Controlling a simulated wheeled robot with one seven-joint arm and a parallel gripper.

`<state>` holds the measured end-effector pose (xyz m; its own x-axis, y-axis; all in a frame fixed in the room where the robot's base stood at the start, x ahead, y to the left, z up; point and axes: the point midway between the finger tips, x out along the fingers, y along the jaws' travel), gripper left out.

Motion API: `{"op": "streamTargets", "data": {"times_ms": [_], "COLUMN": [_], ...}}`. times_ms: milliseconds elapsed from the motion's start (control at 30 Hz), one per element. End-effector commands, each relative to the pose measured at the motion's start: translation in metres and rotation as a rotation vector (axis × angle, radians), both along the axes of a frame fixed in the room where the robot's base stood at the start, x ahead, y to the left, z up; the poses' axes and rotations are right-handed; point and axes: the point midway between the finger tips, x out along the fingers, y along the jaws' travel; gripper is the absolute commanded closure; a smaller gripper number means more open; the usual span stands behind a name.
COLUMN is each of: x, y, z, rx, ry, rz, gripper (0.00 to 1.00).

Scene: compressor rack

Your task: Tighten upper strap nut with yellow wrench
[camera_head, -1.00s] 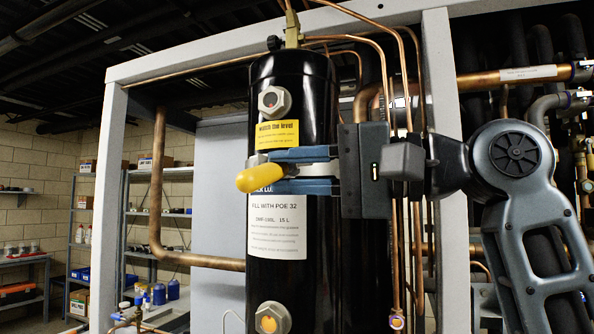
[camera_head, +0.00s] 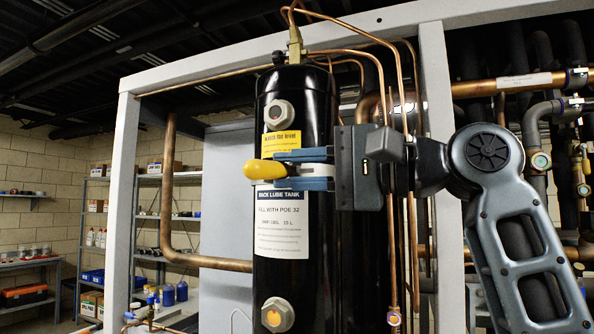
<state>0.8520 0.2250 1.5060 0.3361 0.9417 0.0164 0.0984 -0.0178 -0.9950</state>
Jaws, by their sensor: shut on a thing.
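The yellow wrench (camera_head: 265,170) shows as a rounded yellow end with a short pale metal part behind it. My gripper (camera_head: 304,170) is shut on it, with blue fingers above and below the metal part. The wrench lies level in front of the upper half of the black lube tank (camera_head: 297,278). Whether it touches the tank cannot be told. The rest of the wrench is hidden by my fingers and gripper body. I cannot make out the upper strap or its nut in this view.
Thin copper pipes (camera_head: 411,250) run upright close to my gripper's right side. A grey frame post (camera_head: 440,90) stands just right of them. Sight glasses (camera_head: 281,114) stick out from the tank. Shelves (camera_head: 150,225) stand behind at left.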

Motion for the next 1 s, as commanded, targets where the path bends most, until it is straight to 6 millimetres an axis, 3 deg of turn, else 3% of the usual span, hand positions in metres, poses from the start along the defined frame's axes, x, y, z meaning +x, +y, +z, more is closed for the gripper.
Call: {"op": "streamTargets", "data": {"times_ms": [1000], "x": [-0.017], "y": [0.007], "z": [-0.002], "rx": [-0.001], "ry": [-0.001], "rz": [0.002], "gripper": [1.0]}}
